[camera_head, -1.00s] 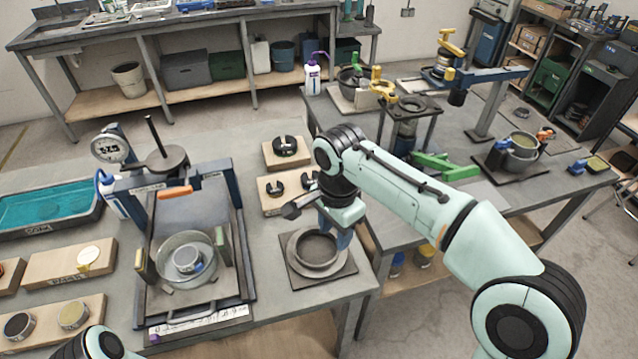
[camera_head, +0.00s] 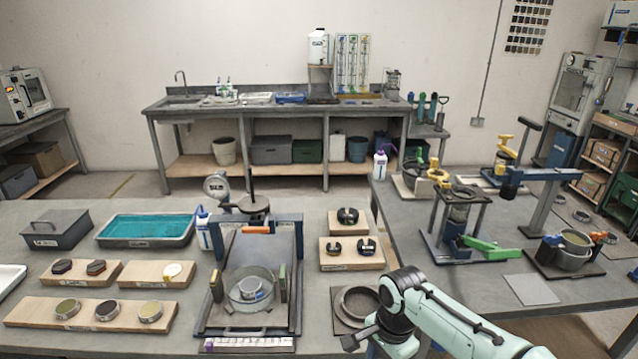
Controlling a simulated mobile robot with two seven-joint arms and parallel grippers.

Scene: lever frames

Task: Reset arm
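My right arm (camera_head: 455,318) comes in from the lower right, its wrist (camera_head: 392,312) bent over the front edge of the left table. A dark bracket sticks out to the left of the wrist. The wrist overlaps the right side of a grey round ring dish (camera_head: 354,303) on a dark square plate. My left arm and gripper are out of view.
A press frame (camera_head: 290,300) with a glass bowl (camera_head: 252,290) stands left of the wrist. Wooden blocks with dark discs (camera_head: 352,255) lie behind it. A stand with a green lever (camera_head: 487,244) is on the right table (camera_head: 410,215). A teal tray (camera_head: 145,229) sits far left.

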